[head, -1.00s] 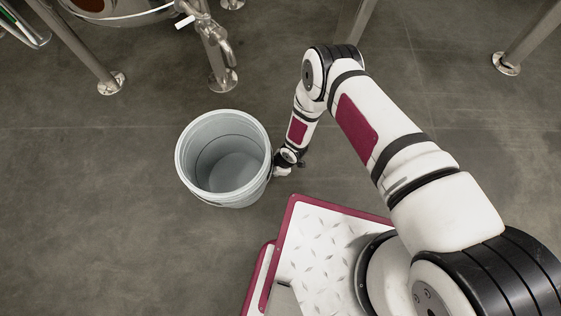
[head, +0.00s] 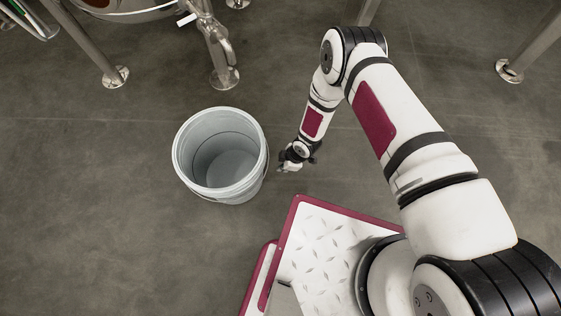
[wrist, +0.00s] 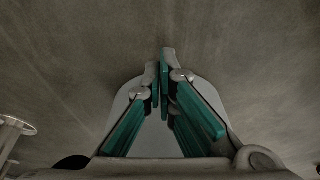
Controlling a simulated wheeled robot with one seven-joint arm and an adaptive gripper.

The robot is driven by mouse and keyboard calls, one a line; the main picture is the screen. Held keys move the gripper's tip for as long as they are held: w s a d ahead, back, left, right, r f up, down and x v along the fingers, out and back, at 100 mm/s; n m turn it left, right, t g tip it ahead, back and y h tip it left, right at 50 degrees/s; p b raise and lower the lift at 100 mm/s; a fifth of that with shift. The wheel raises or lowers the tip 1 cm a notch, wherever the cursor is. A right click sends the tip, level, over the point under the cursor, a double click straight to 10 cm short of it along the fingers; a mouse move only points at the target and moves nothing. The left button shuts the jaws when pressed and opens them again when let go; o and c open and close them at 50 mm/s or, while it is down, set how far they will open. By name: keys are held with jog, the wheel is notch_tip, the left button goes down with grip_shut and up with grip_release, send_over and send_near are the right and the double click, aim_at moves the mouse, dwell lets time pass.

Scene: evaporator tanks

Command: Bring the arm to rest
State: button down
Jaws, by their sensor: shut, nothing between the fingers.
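My gripper (head: 289,167) is at the end of my arm, just right of a grey-white bucket (head: 222,156) in the head view. A small gap of floor shows between the gripper and the bucket. In the wrist view my gripper (wrist: 163,60) has its fingertips together, with green pads along the fingers and nothing between them. The bucket stands upright on the floor, open at the top, and looks empty. My arm is bent, with its elbow high at the upper right.
A tank (head: 120,8) on metal legs stands at the top left, with a valve pipe (head: 217,45) coming down near the bucket. Another metal leg (head: 530,40) stands at the top right. The grey floor (head: 90,220) at left is clear.

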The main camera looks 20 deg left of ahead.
jog(key=p+v, duration=0.2)
jog(key=v, duration=0.3)
jog(key=shift+r, duration=0.2)
